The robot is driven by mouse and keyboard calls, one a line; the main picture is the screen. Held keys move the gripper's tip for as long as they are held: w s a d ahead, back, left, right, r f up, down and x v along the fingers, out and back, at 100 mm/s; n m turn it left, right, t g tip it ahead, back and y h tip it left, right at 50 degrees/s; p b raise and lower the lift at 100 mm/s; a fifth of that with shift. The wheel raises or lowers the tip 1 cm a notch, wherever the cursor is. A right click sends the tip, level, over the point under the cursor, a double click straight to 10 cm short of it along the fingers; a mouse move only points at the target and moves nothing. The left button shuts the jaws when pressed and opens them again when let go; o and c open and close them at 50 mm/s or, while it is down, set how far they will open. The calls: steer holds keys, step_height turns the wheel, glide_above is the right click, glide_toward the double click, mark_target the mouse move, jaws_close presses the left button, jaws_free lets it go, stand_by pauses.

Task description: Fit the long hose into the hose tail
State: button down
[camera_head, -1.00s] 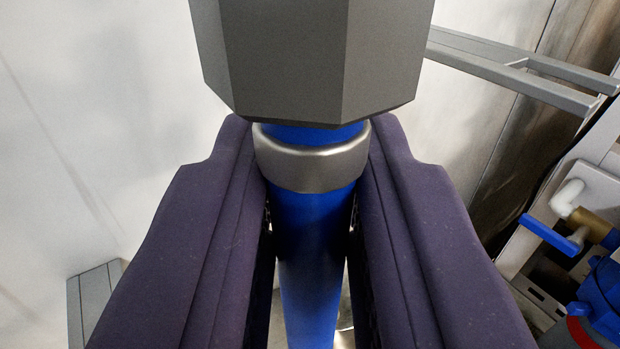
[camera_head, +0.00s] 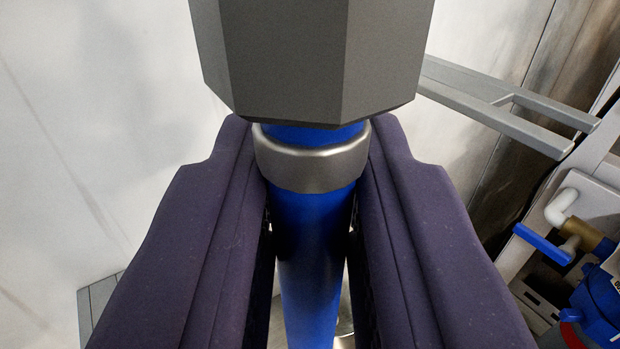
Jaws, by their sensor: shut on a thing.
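The long hose (camera_head: 308,235) is a blue tube with a silver metal collar (camera_head: 312,165) around it near the top. A dark grey faceted block (camera_head: 315,60) sits above the collar, at the tube's upper end, and fills the top middle of the view. My gripper (camera_head: 312,190) has its two dark purple fingers pressed on either side of the tube and collar. The hose runs down between the fingers and out of the bottom of the picture. I cannot make out the hose tail for sure.
At the right are a white and blue-handled valve (camera_head: 555,235) and a blue fitting (camera_head: 600,300) with a red ring. A grey metal bracket (camera_head: 500,100) juts in at the upper right. A grey slatted piece (camera_head: 97,300) shows at the lower left. The left side is pale wall.

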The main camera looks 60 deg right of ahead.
steer(key=shift+r+p, duration=0.7)
steer(key=shift+r, duration=0.35)
steer(key=c, duration=0.9)
jaws_free()
steer(key=shift+a, duration=0.1)
steer(key=v, duration=0.7)
steer(key=shift+a+p, duration=0.25)
steer(key=shift+p, duration=0.05)
steer(key=shift+s+a, duration=0.1)
